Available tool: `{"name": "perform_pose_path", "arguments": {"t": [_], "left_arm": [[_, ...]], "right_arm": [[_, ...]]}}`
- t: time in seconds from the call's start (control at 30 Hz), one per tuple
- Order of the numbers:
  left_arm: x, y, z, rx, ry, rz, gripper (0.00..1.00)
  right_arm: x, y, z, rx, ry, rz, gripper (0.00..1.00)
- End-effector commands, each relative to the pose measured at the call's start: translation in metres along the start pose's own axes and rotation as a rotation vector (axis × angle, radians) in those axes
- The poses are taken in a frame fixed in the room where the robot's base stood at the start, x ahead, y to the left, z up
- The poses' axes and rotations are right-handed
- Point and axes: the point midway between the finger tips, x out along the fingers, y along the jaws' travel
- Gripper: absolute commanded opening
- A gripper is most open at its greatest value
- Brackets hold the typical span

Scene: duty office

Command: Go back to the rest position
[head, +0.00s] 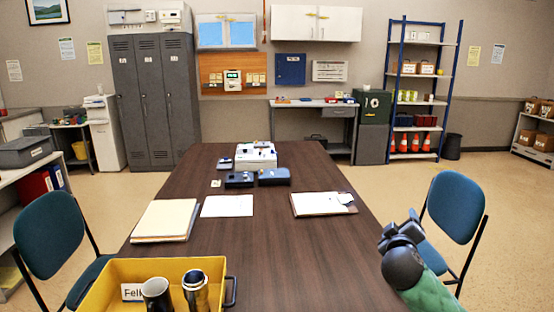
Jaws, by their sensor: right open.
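My right arm comes in at the bottom right, with a green sleeve and a black rounded wrist. My right gripper (402,231) is above the right edge of the brown table (250,270), in front of a blue chair (453,207). It is small and dark here; its jaws are open and I see nothing held in them. My left gripper is not in view.
A yellow crate (97,291) with two cups stands at the near left of the table. Papers (227,206), a clipboard (322,203) and blue devices (274,176) lie farther back. Another blue chair (50,233) stands at left. The table's near right is clear.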

Motion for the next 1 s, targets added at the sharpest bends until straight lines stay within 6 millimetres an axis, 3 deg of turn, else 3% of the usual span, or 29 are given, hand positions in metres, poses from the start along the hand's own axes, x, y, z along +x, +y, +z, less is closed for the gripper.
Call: {"name": "perform_pose_path", "arguments": {"t": [0.03, 0.2, 0.4, 0.6, 1.0], "left_arm": [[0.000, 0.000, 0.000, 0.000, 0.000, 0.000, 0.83], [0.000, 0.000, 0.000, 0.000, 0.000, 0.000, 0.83], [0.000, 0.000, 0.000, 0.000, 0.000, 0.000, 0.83], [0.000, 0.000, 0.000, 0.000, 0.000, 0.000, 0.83], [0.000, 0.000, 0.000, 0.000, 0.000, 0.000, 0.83]], "right_arm": [[-0.015, -0.026, 0.016, 0.034, -0.067, -0.079, 0.72], [-0.071, -0.102, 0.063, 0.116, -0.264, -0.332, 0.72], [-0.148, -0.174, 0.100, 0.196, -0.414, -0.589, 0.72], [-0.216, -0.225, 0.123, 0.284, -0.487, -0.767, 0.72], [-0.337, -0.295, 0.184, 0.413, -0.697, -0.945, 0.72]]}}
